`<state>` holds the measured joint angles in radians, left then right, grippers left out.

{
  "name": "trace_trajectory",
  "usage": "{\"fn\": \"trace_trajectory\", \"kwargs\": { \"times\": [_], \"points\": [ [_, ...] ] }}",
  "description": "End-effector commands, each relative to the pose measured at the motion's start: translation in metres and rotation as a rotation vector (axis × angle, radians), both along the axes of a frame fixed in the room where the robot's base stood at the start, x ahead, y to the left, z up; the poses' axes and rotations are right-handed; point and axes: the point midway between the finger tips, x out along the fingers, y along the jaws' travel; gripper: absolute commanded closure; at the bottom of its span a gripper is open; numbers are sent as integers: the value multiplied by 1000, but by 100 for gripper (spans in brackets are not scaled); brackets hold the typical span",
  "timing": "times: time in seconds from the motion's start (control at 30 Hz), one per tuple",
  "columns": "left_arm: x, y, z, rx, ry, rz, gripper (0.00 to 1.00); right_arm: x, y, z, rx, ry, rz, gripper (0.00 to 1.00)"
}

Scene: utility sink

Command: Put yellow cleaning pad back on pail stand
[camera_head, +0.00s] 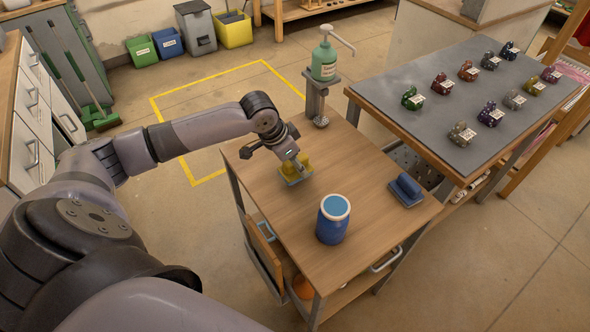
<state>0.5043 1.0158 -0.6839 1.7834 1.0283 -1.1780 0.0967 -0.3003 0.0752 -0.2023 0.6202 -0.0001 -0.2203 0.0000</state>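The yellow cleaning pad (303,163) is on the wooden cart top, toward its far left, partly hidden by my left gripper. A small blue-grey base (295,181) shows beneath it. My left gripper (298,168) reaches down over the pad from the left, with its fingers at the pad. The fingers are too small and overlapped to tell whether they grip it. A blue pail (331,228) with a pale rim stands upright at the middle front of the cart. No separate pail stand is clearly identifiable. My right gripper is not in view.
A blue pad on a dark blue base (407,189) lies at the cart's right. A green pump bottle (324,62) stands on a post at the far edge. A grey-topped table (400,75) with several small coloured items adjoins the right. Bare wood separates the pads.

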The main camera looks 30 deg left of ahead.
Motion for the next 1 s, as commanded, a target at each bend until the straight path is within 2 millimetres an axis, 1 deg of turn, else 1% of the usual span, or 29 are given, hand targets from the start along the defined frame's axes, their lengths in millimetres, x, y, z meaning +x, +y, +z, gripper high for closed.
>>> {"fn": "trace_trajectory", "kwargs": {
  "times": [0.1,0.2,0.23,0.27,0.43,0.47,0.73,1.0],
  "points": [
    [-1,0,-19,1,4,1,71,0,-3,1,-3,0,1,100],
    [-1,0,-33,-1,4,0,71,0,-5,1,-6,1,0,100],
    [-1,0,-35,0,3,1,71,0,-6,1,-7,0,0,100],
    [-1,0,-36,0,2,1,75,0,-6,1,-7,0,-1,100],
    [-1,0,-37,1,3,0,75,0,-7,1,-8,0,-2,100],
    [-1,0,-37,2,4,0,47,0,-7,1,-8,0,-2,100],
    [-1,0,-36,1,3,0,29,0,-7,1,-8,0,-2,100],
    [-1,0,-36,1,2,0,28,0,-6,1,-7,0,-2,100]
  ]
}}
